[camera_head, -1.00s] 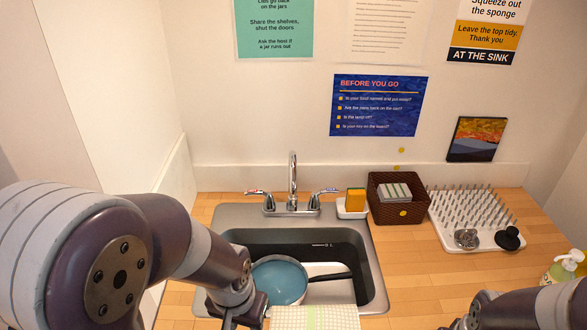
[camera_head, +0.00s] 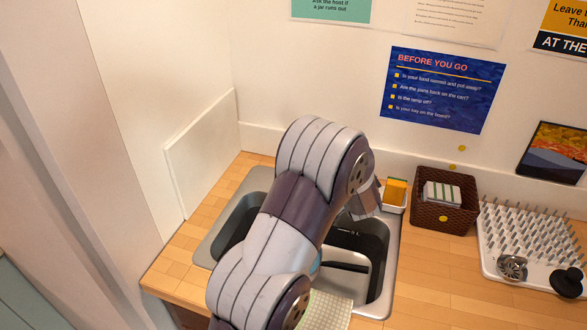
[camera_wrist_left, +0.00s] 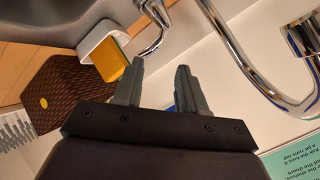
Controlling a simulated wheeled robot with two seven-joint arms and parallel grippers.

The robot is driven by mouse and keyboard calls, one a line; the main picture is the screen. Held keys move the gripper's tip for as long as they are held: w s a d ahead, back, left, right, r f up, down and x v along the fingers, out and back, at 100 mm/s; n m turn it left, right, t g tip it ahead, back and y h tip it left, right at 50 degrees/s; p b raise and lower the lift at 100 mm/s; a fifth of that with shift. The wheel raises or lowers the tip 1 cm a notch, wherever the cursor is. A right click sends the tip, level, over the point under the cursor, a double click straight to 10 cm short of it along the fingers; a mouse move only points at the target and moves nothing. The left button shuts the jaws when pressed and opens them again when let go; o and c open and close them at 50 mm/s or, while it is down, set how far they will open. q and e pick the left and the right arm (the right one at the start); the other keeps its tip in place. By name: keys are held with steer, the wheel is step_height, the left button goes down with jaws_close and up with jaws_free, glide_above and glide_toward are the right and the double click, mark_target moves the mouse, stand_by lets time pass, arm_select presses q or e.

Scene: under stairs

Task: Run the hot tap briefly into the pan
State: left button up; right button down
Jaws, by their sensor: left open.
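My left arm comes up across the sink in the head view and hides the tap, most of the pan and its own gripper there. In the left wrist view my left gripper (camera_wrist_left: 160,68) is open, with nothing between its fingers. A chrome tap lever (camera_wrist_left: 157,30), the one near the sponge holder, lies just past the fingertips, close to one finger; I cannot tell if they touch. The curved chrome spout (camera_wrist_left: 245,65) is beside it. The pan shows as a blue sliver (camera_head: 316,266) with its black handle (camera_head: 345,265) in the sink (camera_head: 380,285). My right gripper is out of view.
A yellow sponge (camera_head: 396,190) sits in a white holder (camera_head: 393,209) beside the tap. A brown basket (camera_head: 440,213) and a spiked drying rack (camera_head: 525,240) stand to the right. The wall is close behind.

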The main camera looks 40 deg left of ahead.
arm_select(q)
steer(key=w+a+f+g+y, duration=0.1)
steer(key=a+f+y, duration=0.1)
steer(key=a, duration=0.6)
steer(key=w+a+f+g+y+b, duration=0.1)
steer(key=w+a+f+g+y, duration=0.1)
steer(key=a+y, duration=0.3)
steer(key=w+a+f+m+g+y, duration=0.1)
steer(key=a+f+y, duration=0.2)
steer(key=a, duration=0.9)
steer(key=shift+w+a+f+y+b, duration=0.25)
steer(key=shift+w+a+y+b, duration=0.05)
steer(key=shift+w+y+b, duration=0.1)
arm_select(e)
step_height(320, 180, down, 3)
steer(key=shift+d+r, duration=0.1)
arm_select(q)
jaws_close()
